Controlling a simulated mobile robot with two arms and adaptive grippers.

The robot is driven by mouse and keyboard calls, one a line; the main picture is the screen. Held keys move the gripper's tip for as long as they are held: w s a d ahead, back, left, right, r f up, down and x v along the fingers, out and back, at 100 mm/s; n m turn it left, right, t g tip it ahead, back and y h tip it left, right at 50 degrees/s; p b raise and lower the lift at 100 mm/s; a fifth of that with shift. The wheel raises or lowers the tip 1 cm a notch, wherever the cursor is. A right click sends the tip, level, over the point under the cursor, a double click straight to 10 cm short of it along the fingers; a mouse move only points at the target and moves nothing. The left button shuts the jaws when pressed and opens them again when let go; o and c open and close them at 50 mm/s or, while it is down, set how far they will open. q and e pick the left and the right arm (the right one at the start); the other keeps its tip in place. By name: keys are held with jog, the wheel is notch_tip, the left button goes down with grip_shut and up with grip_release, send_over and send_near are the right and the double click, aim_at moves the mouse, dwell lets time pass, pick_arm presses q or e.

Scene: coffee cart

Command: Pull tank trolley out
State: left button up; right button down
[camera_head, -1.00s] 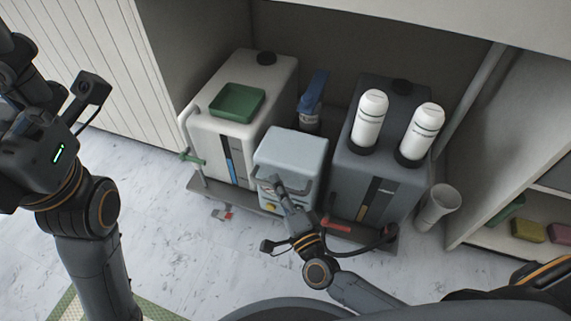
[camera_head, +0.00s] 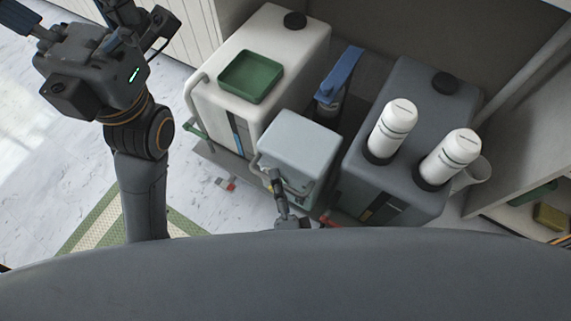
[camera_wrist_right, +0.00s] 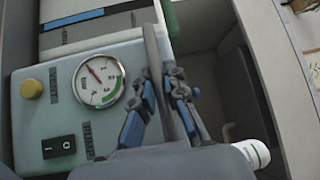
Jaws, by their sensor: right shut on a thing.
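The tank trolley (camera_head: 224,155) stands low at the cabinet opening. It carries a white tank (camera_head: 285,45), a dark grey tank (camera_head: 428,85) and a light grey pump box (camera_head: 298,143) between them. My right gripper (camera_head: 276,180) is at the front of the pump box. In the right wrist view its fingers (camera_wrist_right: 165,105) are shut on the upright bar handle (camera_wrist_right: 151,45), beside the gauge (camera_wrist_right: 98,80). The handle's lower part is hidden by the gripper. My left gripper (camera_head: 125,12) is raised at the upper left, away from the trolley; its fingertips are not clear.
A green tray (camera_head: 250,76) lies on the white tank, and two white bottles (camera_head: 393,125) stand on the dark tank. A blue-handled item (camera_head: 341,80) is behind the pump box. A pale cup (camera_head: 474,172) and a shelf are at the right. Floor (camera_head: 60,165) is open at the left.

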jog(key=shift+s+a, duration=0.45)
jog(key=shift+s, duration=0.25)
jog(key=c, duration=1.4)
grip_release()
jog(key=shift+o, duration=0.2)
